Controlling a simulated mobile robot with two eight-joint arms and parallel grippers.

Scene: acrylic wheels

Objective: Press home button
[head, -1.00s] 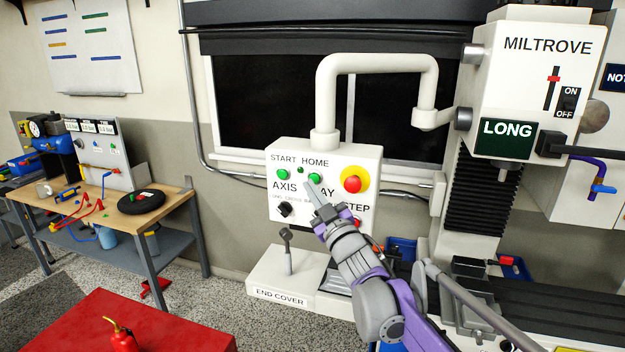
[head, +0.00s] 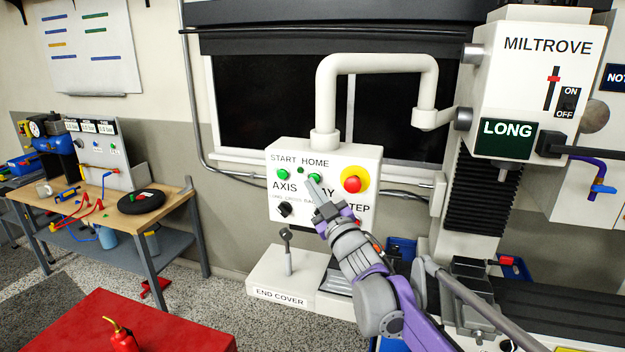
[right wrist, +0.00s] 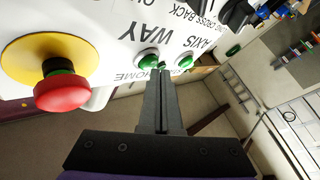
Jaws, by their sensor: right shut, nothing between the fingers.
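The home button is a green button (head: 315,178) under the HOME label on the white control panel (head: 276,240). It also shows in the right wrist view (right wrist: 147,59). My right gripper (head: 311,182) is shut and empty, with its fingertips at the lower edge of this button in the head view. In the right wrist view the shut fingertips (right wrist: 157,72) sit beside the button, and I cannot tell whether they touch it. My left gripper is not in view.
A green start button (head: 282,174) sits to the left, and a red emergency stop (head: 353,184) on yellow to the right. A black knob (head: 285,210) is below. A lever (head: 287,252) stands on the base in front of the panel.

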